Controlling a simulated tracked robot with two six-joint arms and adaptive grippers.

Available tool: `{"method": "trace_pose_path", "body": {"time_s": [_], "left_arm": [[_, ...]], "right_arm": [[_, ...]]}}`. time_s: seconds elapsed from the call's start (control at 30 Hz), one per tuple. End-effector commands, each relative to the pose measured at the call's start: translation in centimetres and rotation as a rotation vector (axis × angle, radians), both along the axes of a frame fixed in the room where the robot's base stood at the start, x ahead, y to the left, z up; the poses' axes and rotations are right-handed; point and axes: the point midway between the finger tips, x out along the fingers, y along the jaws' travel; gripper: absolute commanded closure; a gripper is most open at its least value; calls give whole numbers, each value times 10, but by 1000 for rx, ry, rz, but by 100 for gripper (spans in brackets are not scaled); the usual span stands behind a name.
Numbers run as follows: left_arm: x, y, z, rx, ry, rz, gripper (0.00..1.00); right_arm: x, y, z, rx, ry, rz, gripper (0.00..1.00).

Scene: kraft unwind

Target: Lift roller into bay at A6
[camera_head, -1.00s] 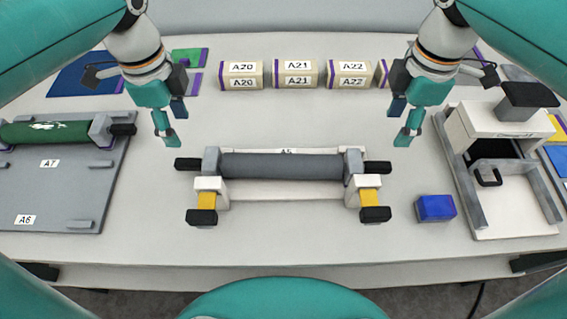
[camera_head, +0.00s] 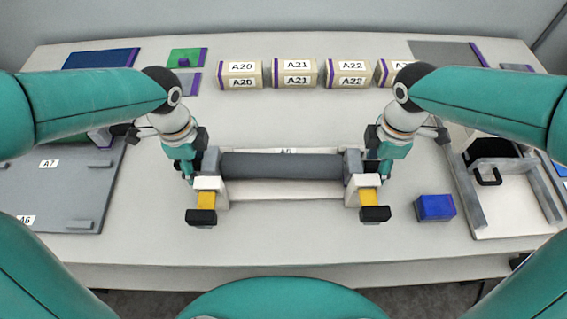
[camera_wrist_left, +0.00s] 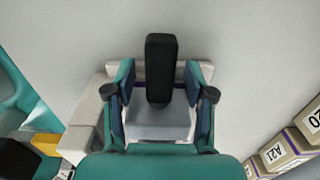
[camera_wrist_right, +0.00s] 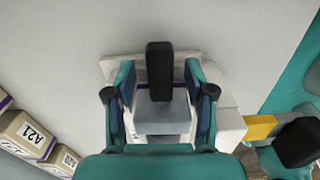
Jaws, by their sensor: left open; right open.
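The dark grey roller (camera_head: 282,166) lies across a white stand with grey end blocks in the middle of the table. My left gripper (camera_head: 187,170) is at the roller's left end. In the left wrist view its open fingers stand on either side of the black end handle (camera_wrist_left: 160,70). My right gripper (camera_head: 378,168) is at the right end, and the right wrist view shows its open fingers either side of the other black handle (camera_wrist_right: 159,70). The grey board with the A6 label (camera_head: 27,219) lies at the left; a label A7 (camera_head: 48,163) is behind it.
A blue block (camera_head: 435,207) sits right of the stand. A white machine with a black handle (camera_head: 488,176) stands at the right. Cream boxes A20 (camera_head: 241,82), A21 (camera_head: 297,80) and A22 (camera_head: 348,81) line the back. Table between board and stand is clear.

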Motion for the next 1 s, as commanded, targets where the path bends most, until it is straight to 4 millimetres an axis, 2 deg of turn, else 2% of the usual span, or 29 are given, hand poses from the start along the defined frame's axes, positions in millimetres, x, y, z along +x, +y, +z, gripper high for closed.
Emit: {"method": "trace_pose_path", "body": {"time_s": [0.23,0.5,0.57,1.0], "left_arm": [[0,0,0,0,0,1,48],[0,0,0,0,0,2,92],[0,0,0,0,-1,2,100],[1,1,2,-1,-4,3,100]], "right_arm": [[0,0,0,0,1,0,48],[0,0,0,-1,1,1,92],[0,0,0,-1,1,1,100],[1,1,1,0,-3,2,100]]}}
